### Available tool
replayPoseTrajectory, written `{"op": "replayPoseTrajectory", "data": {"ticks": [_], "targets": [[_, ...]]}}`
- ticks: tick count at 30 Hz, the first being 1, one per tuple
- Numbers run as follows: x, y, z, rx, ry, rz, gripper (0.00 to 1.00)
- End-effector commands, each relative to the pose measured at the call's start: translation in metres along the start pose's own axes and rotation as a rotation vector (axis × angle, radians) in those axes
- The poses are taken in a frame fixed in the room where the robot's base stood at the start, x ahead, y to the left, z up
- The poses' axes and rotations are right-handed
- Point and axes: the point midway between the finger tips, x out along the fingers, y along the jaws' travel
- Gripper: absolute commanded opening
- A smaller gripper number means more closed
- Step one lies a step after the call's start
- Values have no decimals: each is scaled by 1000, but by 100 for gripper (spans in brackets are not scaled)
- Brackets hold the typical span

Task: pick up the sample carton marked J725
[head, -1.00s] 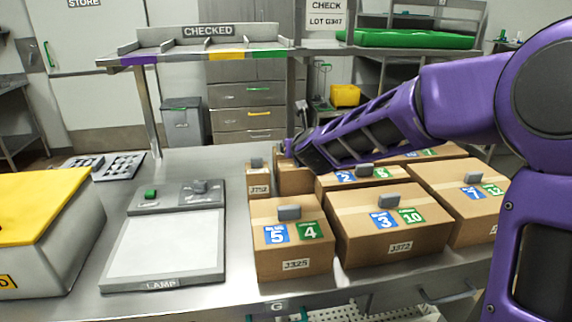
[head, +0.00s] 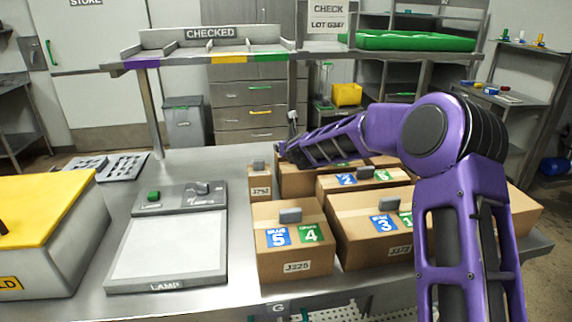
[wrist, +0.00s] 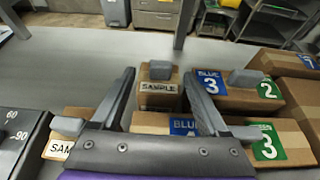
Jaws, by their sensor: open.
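In the wrist view, my gripper (wrist: 159,75) is open, with its two fingertips apart. A small brown carton labelled SAMPLE (wrist: 158,96), with a grey block on top, shows between and beyond the fingers. A second small carton, with a partly hidden label starting SAM (wrist: 58,149), lies left of the left finger. No J725 mark can be read on either in this view. In the head view, a small carton (head: 260,184) stands behind the big front carton; its tiny code looks like J752. My forearm crosses over the cartons behind, and the fingers are not clear there.
Larger cartons with blue and green number labels crowd the right, including the front carton (head: 293,245) and the one beside it (head: 365,240). A lamp panel (head: 167,245) and a yellow-topped box (head: 42,215) stand left. A shelf marked CHECKED (head: 210,58) overhangs the table's back.

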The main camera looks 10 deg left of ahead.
Motion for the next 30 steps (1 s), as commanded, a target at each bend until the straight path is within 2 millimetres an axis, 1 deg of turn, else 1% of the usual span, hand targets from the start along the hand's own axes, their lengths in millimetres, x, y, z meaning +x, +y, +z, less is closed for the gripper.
{"op": "replayPoseTrajectory", "data": {"ticks": [1, 2, 6, 9, 15, 16, 20, 21, 23, 24, 26, 27, 29, 30], "targets": [[9, 0, -1, 0, 1, 1, 78], [13, 0, -1, 0, 2, 2, 78], [27, 0, 0, 1, 0, 2, 78], [32, -1, -1, 1, 0, 1, 78], [32, -1, -1, 1, 0, 2, 78], [32, -1, -1, 1, 0, 1, 76], [32, -1, -1, 1, 0, 1, 52], [32, -1, -1, 1, 0, 1, 45], [32, -1, -1, 1, 0, 1, 34], [32, -1, -1, 1, 0, 1, 27], [32, -1, -1, 1, 0, 2, 16], [32, -1, -1, 1, 0, 2, 9], [32, -1, -1, 1, 0, 2, 0], [32, -1, -1, 1, 0, 2, 0]]}}
